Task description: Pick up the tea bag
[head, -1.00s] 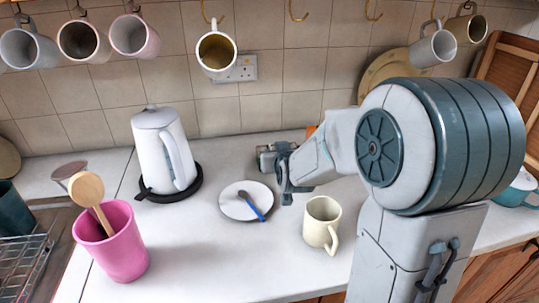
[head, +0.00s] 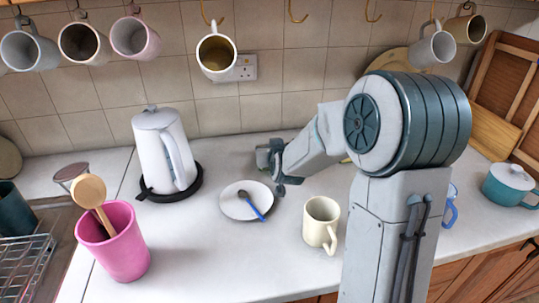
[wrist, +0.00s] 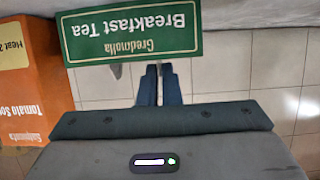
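I cannot make out a tea bag in either view. A green box labelled "Breakfast Tea" (wrist: 132,32) shows upside down in the wrist view, just beyond my fingers. My gripper (wrist: 160,68) has its two dark blue fingers close together with a thin light gap between them. Nothing shows clearly held there. In the head view my gripper (head: 270,162) is over the back of the counter, right of the kettle and behind the saucer. Its fingertips are hard to make out there, and the tea box cannot be made out.
An orange tomato soup carton (wrist: 32,85) stands beside the tea box. A saucer (head: 233,208) with a blue-handled spoon (head: 255,208), a cream mug (head: 321,215), a white kettle (head: 158,148) and a pink pot (head: 113,245) stand on the counter. Mugs hang above. The front middle counter is clear.

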